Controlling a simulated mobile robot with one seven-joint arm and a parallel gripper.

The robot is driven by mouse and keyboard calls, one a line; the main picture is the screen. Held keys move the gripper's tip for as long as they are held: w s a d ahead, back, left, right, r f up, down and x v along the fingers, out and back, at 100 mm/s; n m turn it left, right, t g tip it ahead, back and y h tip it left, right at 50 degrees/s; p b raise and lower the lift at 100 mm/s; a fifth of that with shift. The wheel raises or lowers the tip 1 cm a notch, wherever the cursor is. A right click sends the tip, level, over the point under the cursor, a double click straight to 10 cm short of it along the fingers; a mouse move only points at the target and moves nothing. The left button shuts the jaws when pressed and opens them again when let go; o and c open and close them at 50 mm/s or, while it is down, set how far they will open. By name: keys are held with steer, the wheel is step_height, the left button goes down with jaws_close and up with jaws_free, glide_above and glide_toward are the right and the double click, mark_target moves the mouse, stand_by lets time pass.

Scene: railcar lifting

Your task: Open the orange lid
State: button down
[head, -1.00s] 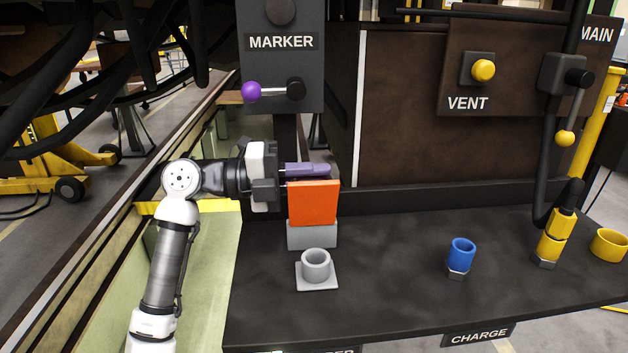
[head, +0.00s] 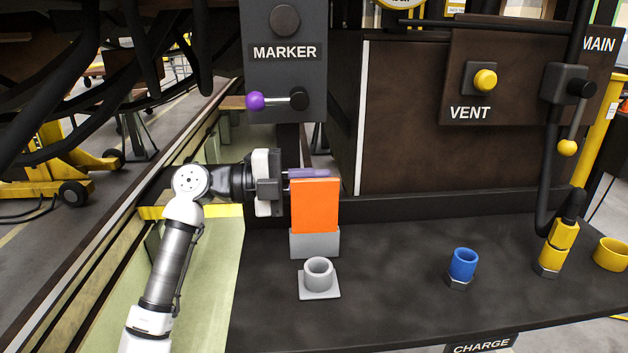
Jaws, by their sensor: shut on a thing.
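The orange lid (head: 315,206) stands raised above a small grey box (head: 315,243) near the back left of the dark bench, its flat face towards me. My gripper (head: 309,174) reaches in from the left, and its purple-grey fingers lie along the lid's top edge. It is shut on the lid. The lower finger and the exact contact are partly hidden behind the lid. The inside of the grey box is not visible.
A grey round socket (head: 318,275) stands just in front of the box. A blue cup (head: 463,264) and a yellow fitting (head: 556,248) stand to the right. The purple-knobbed MARKER lever (head: 276,100) is above my gripper. The bench middle is clear.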

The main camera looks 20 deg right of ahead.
steer(key=c, duration=1.5)
jaws_free()
steer(key=b+v, duration=0.3)
steer(key=v, duration=1.1)
steer(key=shift+b, duration=0.4)
